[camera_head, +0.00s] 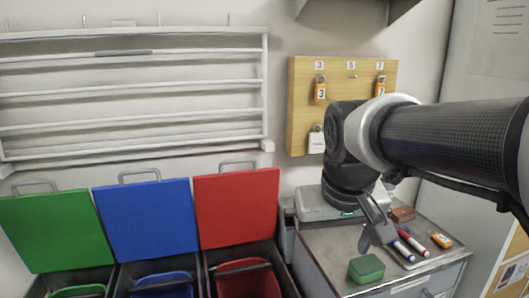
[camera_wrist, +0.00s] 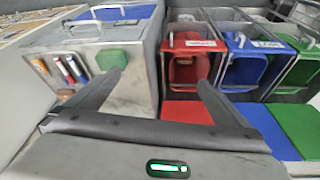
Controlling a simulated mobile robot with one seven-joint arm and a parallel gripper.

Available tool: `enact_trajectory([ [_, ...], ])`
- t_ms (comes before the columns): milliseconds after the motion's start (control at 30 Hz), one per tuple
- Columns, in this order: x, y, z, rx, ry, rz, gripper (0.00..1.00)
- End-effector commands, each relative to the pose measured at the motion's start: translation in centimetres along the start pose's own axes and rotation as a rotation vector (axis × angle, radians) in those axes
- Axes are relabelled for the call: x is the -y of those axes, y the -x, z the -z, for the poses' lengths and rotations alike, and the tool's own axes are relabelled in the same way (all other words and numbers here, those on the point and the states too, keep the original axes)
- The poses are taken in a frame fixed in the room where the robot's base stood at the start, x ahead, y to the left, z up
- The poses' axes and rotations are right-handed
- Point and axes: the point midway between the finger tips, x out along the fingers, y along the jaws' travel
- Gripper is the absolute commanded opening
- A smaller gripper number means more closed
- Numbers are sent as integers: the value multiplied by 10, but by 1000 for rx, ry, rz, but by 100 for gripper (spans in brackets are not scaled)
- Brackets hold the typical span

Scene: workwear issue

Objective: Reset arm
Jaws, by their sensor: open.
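My arm reaches in from the right in the head view. My gripper (camera_head: 376,226) hangs above the grey cabinet top (camera_head: 325,255), pointing down, close to the markers and behind the green block (camera_head: 366,268). In the wrist view my gripper (camera_wrist: 160,82) shows two fingers spread wide with nothing between them. The green block also shows in the wrist view (camera_wrist: 112,58), just beyond the left fingertip; I cannot tell the exact gap.
The cabinet top holds several markers (camera_head: 412,243), an orange padlock (camera_head: 441,240) and a brown block (camera_head: 402,214). A wooden board (camera_head: 300,95) with padlocks hangs behind. Green (camera_head: 45,230), blue (camera_head: 147,220) and red (camera_head: 237,210) lidded bins stand left. A rack (camera_head: 130,125) is on the wall.

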Motion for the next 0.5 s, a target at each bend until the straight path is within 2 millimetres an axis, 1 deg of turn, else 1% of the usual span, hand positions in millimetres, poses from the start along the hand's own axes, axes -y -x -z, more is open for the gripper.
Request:
enact_trajectory([
  [33,-5,6,-17,-25,-15,-2,100],
  [100,-10,9,-35,-49,-32,-1,100],
  [300,-17,10,-79,-108,-72,3,100],
  [433,-20,7,-103,-145,-93,7,100],
  [467,-20,15,-102,-147,-95,7,100],
  [500,-21,30,-94,-144,-93,7,100],
])
